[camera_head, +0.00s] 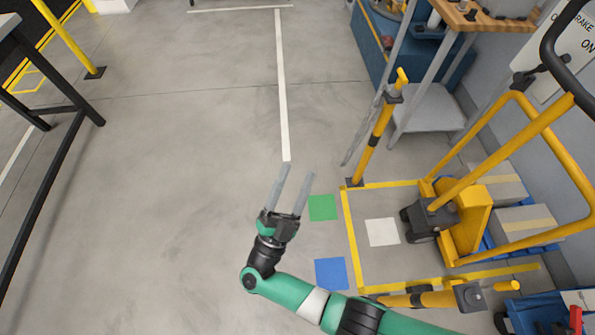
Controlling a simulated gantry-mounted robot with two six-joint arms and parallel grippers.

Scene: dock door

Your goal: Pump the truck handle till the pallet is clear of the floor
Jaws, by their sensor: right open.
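The yellow pallet truck (466,222) stands at the right inside a yellow floor outline. Its handle (553,62) is a black loop at the top right, on a slanting yellow bar. Boxes (523,225) sit behind it on a blue pallet (490,247), partly hidden by the truck; I cannot tell whether the pallet is clear of the floor. My right gripper (292,184) is open and empty, over bare floor to the left of the truck and well apart from the handle. My left gripper is not in view.
A wooden-topped bench (470,18) is at the back right. A dark-framed table (50,150) is at the left. The middle floor is clear.

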